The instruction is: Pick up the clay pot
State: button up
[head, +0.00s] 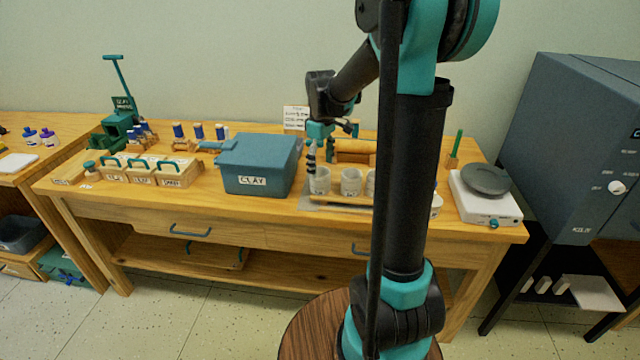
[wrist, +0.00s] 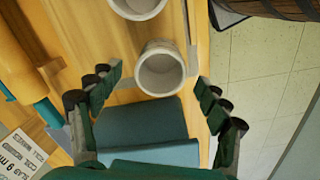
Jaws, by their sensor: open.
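Small pale grey clay pots stand in a row on a wooden board on the workbench. The leftmost pot (head: 320,183) is beside the blue CLAY box; another pot (head: 351,184) stands to its right, and a third is partly hidden by my arm. My gripper (head: 311,160) is open and points down just above the leftmost pot. In the wrist view, one pot (wrist: 161,70) shows its open, empty mouth between my spread fingertips, with a gap on both sides. A second pot (wrist: 138,5) is cut off at the top edge.
The blue CLAY box (head: 255,168) stands close on the left of the pots. A tan roller (head: 352,150) lies behind them. A white scale (head: 485,200) is at the right end of the bench (head: 110,196). A dark kiln (head: 570,130) stands further right.

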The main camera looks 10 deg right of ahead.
aim_at(320, 181)
notch_tip(320, 181, down, 5)
jog(key=shift+a+r, duration=0.1)
jog(key=shift+a, duration=0.05)
jog(key=shift+c, duration=0.3)
jog(key=c, duration=1.3)
jog(key=shift+r, duration=0.1)
